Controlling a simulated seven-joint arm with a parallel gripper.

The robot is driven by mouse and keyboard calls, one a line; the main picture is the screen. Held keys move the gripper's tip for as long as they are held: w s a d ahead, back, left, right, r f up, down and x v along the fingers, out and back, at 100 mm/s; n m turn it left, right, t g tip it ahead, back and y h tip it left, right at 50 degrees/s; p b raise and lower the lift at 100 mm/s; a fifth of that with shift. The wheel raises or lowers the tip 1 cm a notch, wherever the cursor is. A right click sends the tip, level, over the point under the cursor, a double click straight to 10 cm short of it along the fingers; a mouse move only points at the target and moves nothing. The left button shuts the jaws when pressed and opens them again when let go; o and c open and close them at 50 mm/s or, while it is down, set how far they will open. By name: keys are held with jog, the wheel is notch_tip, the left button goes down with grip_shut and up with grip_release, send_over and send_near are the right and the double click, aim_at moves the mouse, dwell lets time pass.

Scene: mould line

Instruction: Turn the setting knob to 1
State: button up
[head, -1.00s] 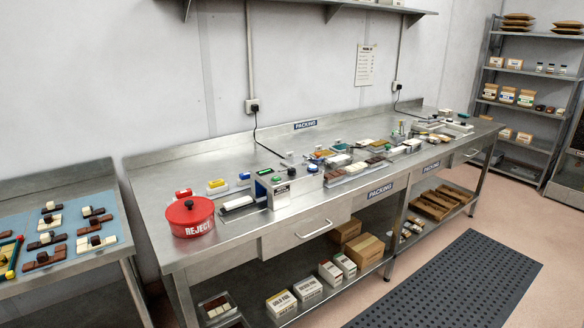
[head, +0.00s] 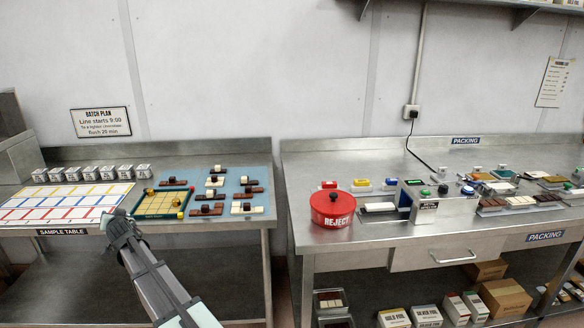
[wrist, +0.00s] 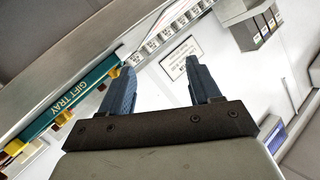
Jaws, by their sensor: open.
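My gripper (head: 120,218) is at the front of the sample table at the left, between a printed colour grid sheet and a green-edged tray. In the wrist view its two dark fingers (wrist: 160,82) stand apart with nothing between them. A small grey machine (head: 442,213) stands on the packing bench to the right, far from my gripper. A dark round knob (head: 443,189) shows on its top beside a green button (head: 425,193). I cannot be sure that this is the setting knob, and no number can be read on it.
The green-edged gift tray (head: 160,203) lies close to my gripper; its edge also shows in the wrist view (wrist: 75,98). A red reject tub (head: 332,208) stands at the packing bench's left end. A gap separates the sample table (head: 240,224) from that bench.

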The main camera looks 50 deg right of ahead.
jog(key=w+d+r+m+t+h, duration=0.1)
jog(key=w+d+r+m+h, duration=0.2)
jog(key=d+r, duration=1.2)
jog(key=s+d+m+g+h, duration=0.1)
jog(key=s+d+m+g, duration=0.35)
jog(key=d, duration=0.95)
jog(key=s+d+m+g+h, duration=0.1)
jog(key=s+d+g, duration=0.1)
jog(key=s+d, duration=0.9)
jog(key=s+d+m+g+h, duration=0.1)
jog(key=s+d+m+g, duration=0.2)
jog(key=d, duration=1.4)
jog(key=s+d+m+g, duration=0.2)
jog(key=s+d, duration=0.8)
jog(key=m+g+y, duration=0.5)
jog(key=m+y, duration=0.3)
jog(key=y, duration=0.1)
send_near(445, 186)
jog(key=f, duration=0.8)
jog(key=shift+s+a+f, duration=0.15)
jog(key=shift+s+f, duration=0.05)
jog(key=shift+f, duration=0.15)
